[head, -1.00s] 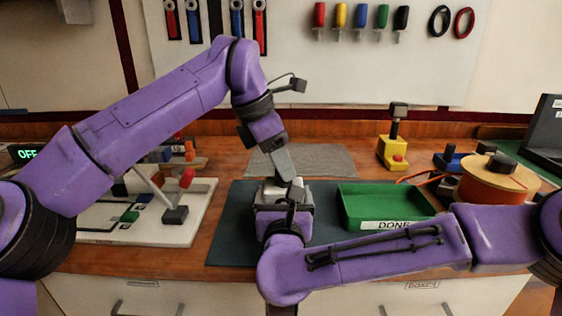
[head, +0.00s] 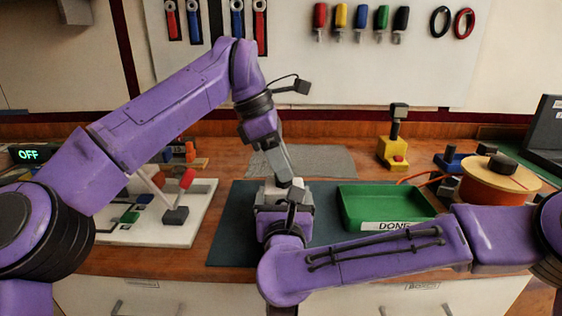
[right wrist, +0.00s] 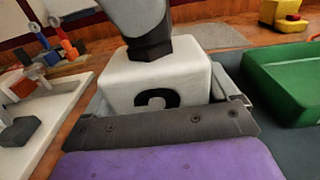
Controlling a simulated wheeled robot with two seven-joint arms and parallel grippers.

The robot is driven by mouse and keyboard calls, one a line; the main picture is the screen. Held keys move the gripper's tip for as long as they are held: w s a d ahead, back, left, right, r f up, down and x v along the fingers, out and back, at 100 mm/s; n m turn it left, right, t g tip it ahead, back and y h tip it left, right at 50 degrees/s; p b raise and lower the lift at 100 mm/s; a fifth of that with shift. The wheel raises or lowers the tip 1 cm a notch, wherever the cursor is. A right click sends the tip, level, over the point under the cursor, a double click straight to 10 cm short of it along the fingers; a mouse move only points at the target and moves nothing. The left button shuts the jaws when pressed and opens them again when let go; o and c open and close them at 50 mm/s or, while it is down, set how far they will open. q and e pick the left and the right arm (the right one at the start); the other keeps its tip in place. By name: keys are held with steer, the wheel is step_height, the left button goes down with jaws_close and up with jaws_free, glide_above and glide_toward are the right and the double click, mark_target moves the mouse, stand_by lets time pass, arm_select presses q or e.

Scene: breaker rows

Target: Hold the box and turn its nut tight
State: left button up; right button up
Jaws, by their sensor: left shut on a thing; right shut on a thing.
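The white box (right wrist: 185,75) stands on the dark mat, with a dark curved mark on its near face. In the head view the box (head: 268,196) is partly hidden by my right gripper (head: 290,212). My right gripper reaches in from the front and is shut on the box. My left gripper (head: 290,182) comes down from above, shut at the top of the box, where the nut would sit. It also shows in the right wrist view (right wrist: 148,45). The nut itself is hidden, so I cannot see how far it is turned.
A green tray (head: 345,216) labelled DONE lies just right of the box on the dark mat (head: 225,238). A white board (head: 150,232) with a red-tipped lever is at left.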

arm_select(q)
steer(key=o, duration=1.1)
steer(key=shift+w+a, duration=0.15)
steer(key=shift+c, duration=0.2)
steer(key=v, duration=0.7)
steer(key=shift+r, duration=0.3)
arm_select(e)
steer(key=o, duration=1.2)
steer(key=shift+c, duration=0.2)
